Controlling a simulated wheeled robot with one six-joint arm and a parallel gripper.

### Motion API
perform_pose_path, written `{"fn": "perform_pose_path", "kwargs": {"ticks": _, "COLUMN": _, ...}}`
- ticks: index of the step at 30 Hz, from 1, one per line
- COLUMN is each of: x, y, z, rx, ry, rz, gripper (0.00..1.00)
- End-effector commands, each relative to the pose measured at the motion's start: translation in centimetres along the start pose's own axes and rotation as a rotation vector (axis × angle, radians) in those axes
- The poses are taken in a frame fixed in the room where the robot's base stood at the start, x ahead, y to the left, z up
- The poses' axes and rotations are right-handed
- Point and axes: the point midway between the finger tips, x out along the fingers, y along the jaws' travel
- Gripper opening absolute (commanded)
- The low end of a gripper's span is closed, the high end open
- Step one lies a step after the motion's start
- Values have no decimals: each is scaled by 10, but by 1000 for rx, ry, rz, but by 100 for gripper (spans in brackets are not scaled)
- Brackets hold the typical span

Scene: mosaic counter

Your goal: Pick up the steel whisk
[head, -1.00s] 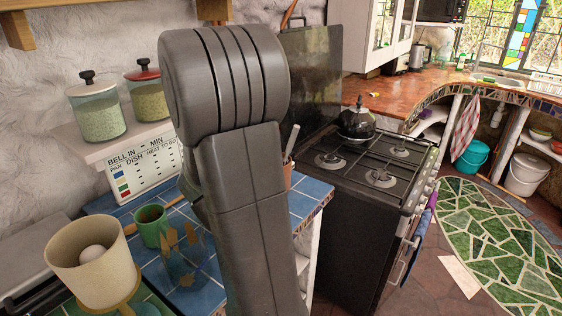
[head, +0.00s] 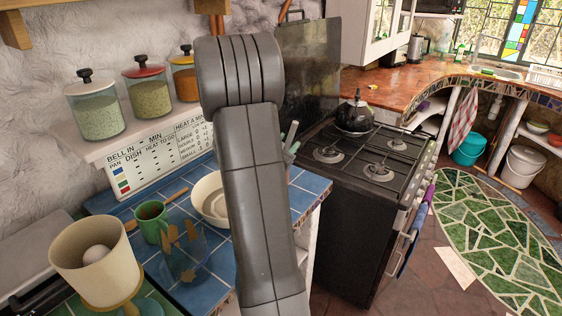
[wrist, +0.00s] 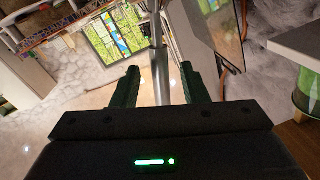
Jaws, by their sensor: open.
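In the wrist view, the two dark fingers of my gripper (wrist: 158,85) are apart. A bright steel rod (wrist: 161,75), which looks like the handle of the steel whisk, stands between them. I cannot tell whether either finger touches it, and no wire loops show clearly. In the head view, my arm hides my gripper. Light-coloured utensil handles (head: 290,136) show just right of my arm, above the blue-tiled counter. I cannot tell whether one of them is the whisk.
Jars (head: 97,112) stand on the shelf behind. The stove (head: 345,215) with a kettle (head: 354,117) is to the right.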

Motion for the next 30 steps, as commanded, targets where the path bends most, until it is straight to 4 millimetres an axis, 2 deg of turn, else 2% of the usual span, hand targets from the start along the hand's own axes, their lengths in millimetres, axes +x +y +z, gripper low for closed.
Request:
{"fn": "perform_pose_path", "kwargs": {"ticks": 4, "x": 17, "y": 0, "z": -2, "rx": 1, "ry": 1, "rz": 0, "gripper": 40}}
{"fn": "perform_pose_path", "kwargs": {"ticks": 12, "x": 20, "y": 0, "z": -1, "rx": 2, "ry": 1, "rz": -1, "gripper": 40}}
{"fn": "perform_pose_path", "kwargs": {"ticks": 18, "x": 19, "y": 0, "z": -1, "rx": 2, "ry": 1, "rz": -1, "gripper": 1}}
{"fn": "perform_pose_path", "kwargs": {"ticks": 26, "x": 19, "y": -1, "z": -1, "rx": 2, "ry": 2, "rz": -2, "gripper": 0}}
{"fn": "perform_pose_path", "kwargs": {"ticks": 30, "x": 20, "y": -3, "z": -8, "rx": 3, "ry": 3, "rz": -1, "gripper": 0}}
